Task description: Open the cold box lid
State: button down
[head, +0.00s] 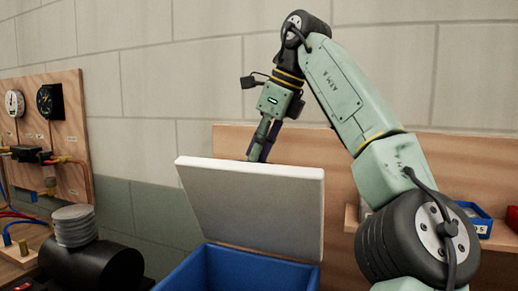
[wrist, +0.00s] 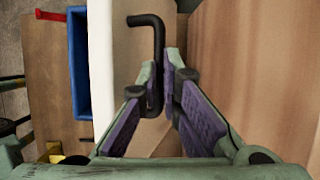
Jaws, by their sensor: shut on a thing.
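The cold box is a blue box (head: 215,272) at the lower middle of the head view. Its white lid (head: 255,205) is raised and stands steeply tilted above the open box. My gripper (head: 258,150) is behind the lid's upper edge, with its fingertips partly hidden by the lid. In the wrist view my gripper (wrist: 165,82) is shut on the black bent handle (wrist: 158,38), beside the white lid (wrist: 128,65). The blue box rim (wrist: 79,100) shows left of the lid. The inside bottom of the box is not visible.
A wooden panel (head: 230,140) stands behind the lid, close to my gripper. A gauge board (head: 60,130) and a black cylinder with a ribbed grey top (head: 90,262) are at the left. A small blue bin (head: 480,222) sits on a shelf at the right.

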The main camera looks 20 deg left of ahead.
jog(key=shift+w+d+f, duration=0.15)
jog(key=shift+w+f, duration=0.05)
jog(key=shift+f, duration=0.25)
jog(key=shift+w+d+f, duration=0.15)
jog(key=shift+w+f, duration=0.05)
jog(key=shift+f, duration=0.25)
jog(key=c, duration=2.1)
grip_release()
jog(key=shift+c, duration=0.2)
jog(key=shift+o, duration=1.3)
jog(key=shift+w+a+f, duration=0.3)
jog(key=shift+w+f, duration=0.2)
jog(key=shift+w, duration=0.2)
jog(key=shift+o, duration=1)
jog(key=shift+s+r, duration=0.45)
jog(key=shift+r, duration=0.05)
jog(key=shift+w, duration=0.15)
jog(key=shift+d, duration=0.1)
